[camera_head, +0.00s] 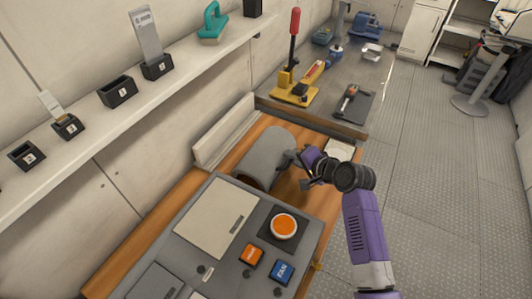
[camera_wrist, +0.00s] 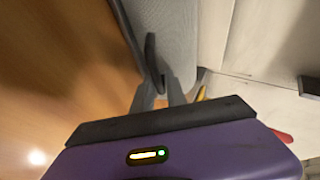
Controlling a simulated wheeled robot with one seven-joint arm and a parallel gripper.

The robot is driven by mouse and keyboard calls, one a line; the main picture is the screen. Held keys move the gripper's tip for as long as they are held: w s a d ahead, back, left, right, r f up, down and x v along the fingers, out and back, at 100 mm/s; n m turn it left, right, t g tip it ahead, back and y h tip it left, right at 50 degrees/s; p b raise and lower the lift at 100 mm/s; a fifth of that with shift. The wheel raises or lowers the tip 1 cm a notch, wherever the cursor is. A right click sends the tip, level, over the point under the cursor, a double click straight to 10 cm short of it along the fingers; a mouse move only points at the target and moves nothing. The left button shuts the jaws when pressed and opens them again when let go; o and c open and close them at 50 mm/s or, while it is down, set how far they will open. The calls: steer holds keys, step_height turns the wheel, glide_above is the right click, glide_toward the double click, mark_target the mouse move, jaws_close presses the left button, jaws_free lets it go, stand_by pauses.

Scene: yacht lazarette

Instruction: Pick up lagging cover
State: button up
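The lagging cover appears to be the grey, curved, half-pipe-like shell (camera_head: 262,155) on the wooden bench top, behind the grey panel box. Its hollow end faces the lower left. My gripper (camera_head: 294,170) is at the right side of the shell, with one dark fingertip overlapping its surface. In the wrist view the shell (camera_wrist: 168,25) fills the top middle, and my dark fingers (camera_wrist: 160,75) reach up to its edge. The fingers partly hide each other and the edge, so I cannot tell whether they are closed on it.
A grey panel box (camera_head: 215,217) with an orange button (camera_head: 284,226) stands in front of the shell. A white upright board (camera_head: 225,130) is behind it. A yellow tool with a red handle (camera_head: 295,85) stands farther back.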

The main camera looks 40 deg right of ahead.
jaws_close()
stand_by(1.5)
